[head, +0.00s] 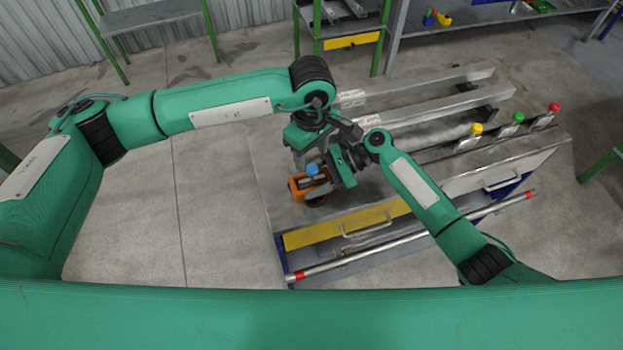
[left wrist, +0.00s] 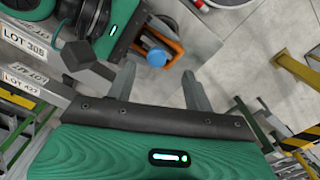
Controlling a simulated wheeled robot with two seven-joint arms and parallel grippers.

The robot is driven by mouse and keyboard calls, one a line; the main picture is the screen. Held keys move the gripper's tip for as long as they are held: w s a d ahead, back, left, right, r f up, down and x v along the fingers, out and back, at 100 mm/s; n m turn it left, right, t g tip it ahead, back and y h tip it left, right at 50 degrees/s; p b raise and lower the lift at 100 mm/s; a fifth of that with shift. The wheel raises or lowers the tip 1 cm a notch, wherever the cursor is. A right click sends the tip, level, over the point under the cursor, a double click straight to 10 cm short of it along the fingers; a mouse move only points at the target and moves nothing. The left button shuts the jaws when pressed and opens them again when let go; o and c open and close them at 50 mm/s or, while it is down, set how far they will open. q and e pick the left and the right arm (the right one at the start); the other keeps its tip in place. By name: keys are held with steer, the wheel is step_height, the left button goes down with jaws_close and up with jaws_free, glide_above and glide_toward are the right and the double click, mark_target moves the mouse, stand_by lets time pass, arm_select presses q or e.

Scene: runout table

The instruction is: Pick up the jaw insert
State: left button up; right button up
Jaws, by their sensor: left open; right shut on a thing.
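An orange piece (head: 296,186) with a blue knob (head: 312,169) is at the left end of the worktable (head: 263,178). In the left wrist view the orange piece (left wrist: 172,48) shows beyond the fingertips. My right gripper (head: 319,189) is shut at the orange piece and appears to hold it; its fingers partly cover it. My left gripper (head: 301,156) is open above and beside it. In the left wrist view my left gripper (left wrist: 160,78) has two spread fingers with nothing between them. I cannot make out a separate jaw insert; it may be hidden by the grippers.
Long grey bars (head: 440,105) lie along the table. Yellow (head: 477,129), green (head: 518,117) and red (head: 554,106) knobs stand at the right. A red-ended rail (head: 410,238) runs along the front. My arms cross closely above the table's left part.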

mark_target(313, 167)
arm_select(q)
steer(key=f, duration=0.8)
steer(key=shift+w+d+f, duration=0.1)
steer(key=shift+w+f, duration=0.05)
steer(key=shift+w, duration=0.05)
jaws_close()
